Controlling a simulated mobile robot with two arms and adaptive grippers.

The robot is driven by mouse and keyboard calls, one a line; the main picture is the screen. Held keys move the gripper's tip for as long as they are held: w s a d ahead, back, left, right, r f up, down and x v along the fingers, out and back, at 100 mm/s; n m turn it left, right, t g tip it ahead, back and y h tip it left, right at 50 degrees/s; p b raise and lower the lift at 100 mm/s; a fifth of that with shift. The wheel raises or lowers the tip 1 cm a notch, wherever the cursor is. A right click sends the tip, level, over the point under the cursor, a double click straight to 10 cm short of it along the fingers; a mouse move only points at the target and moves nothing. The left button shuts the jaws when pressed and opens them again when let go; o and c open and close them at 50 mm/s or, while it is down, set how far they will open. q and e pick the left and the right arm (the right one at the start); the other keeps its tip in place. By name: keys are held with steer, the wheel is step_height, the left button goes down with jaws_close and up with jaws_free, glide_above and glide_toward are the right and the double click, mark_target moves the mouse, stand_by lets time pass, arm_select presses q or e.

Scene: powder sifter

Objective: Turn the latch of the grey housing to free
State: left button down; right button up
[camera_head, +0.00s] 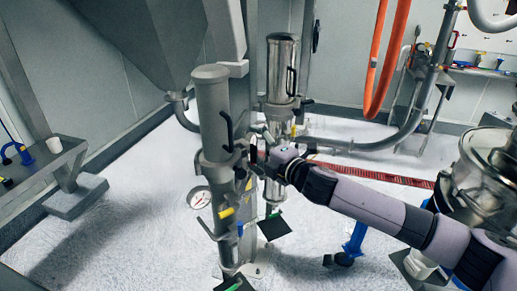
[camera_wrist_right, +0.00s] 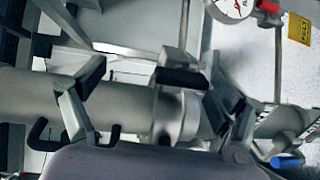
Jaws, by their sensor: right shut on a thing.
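The grey housing (camera_head: 213,110) is an upright cylinder left of centre in the head view, with a black handle on its side. It lies sideways across the wrist view (camera_wrist_right: 125,105). The latch (camera_wrist_right: 180,76), with a dark grip, sits at the housing's collar. My right gripper (camera_head: 262,156) reaches in from the right at the height of the collar and is shut on the latch. In the wrist view its two fingers stand on either side of the collar, and the exact contact is hard to see. My left gripper is not in view.
A second metal cylinder (camera_head: 281,70) stands just behind the housing. A pressure gauge (camera_head: 199,197) hangs on the lower left of the column. An orange hose (camera_head: 386,60) hangs behind. A steel vessel (camera_head: 480,165) stands at the right. The floor at left is mostly clear.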

steer(key=shift+s+r, duration=0.25)
steer(key=shift+r, duration=0.4)
steer(key=shift+s+r, duration=0.2)
steer(key=shift+r, duration=0.4)
steer(key=shift+c, duration=1.2)
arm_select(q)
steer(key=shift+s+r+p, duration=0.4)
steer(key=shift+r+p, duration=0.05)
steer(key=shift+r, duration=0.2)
arm_select(e)
steer(key=f+v, duration=0.2)
steer(key=v, duration=1.8)
steer(key=shift+s+f, duration=0.45)
steer(key=shift+s, duration=0.05)
